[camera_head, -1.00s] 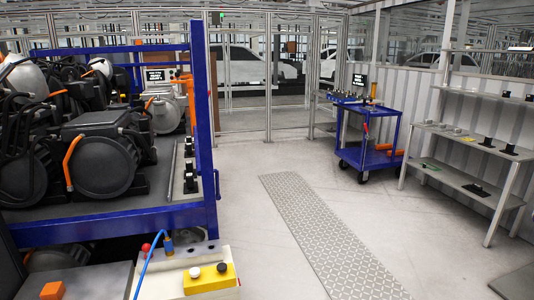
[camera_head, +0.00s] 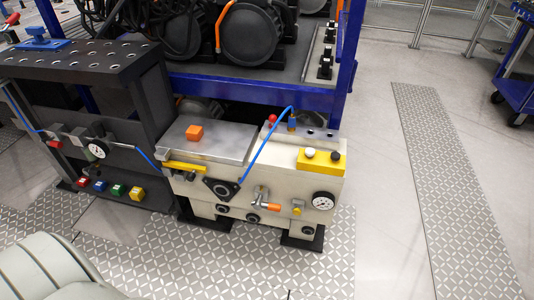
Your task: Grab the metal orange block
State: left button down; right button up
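A small orange block (camera_head: 195,133) sits on the flat grey metal plate (camera_head: 235,146) on top of a cream-coloured machine unit (camera_head: 262,185). It stands clear of the plate's edges, with nothing touching it from above. Neither of my grippers shows in the head view. A rounded pale grey-green shape fills the lower left corner and may be part of my own body.
A yellow box with two knobs (camera_head: 321,159) and a blue hose (camera_head: 262,146) stand right of the plate. A dark perforated bench (camera_head: 82,66) adjoins on the left. A blue rack (camera_head: 341,75) with motors is behind. Patterned floor (camera_head: 325,270) in front is clear.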

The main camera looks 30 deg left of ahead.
aim_at(195, 132)
jog(key=u, duration=1.5)
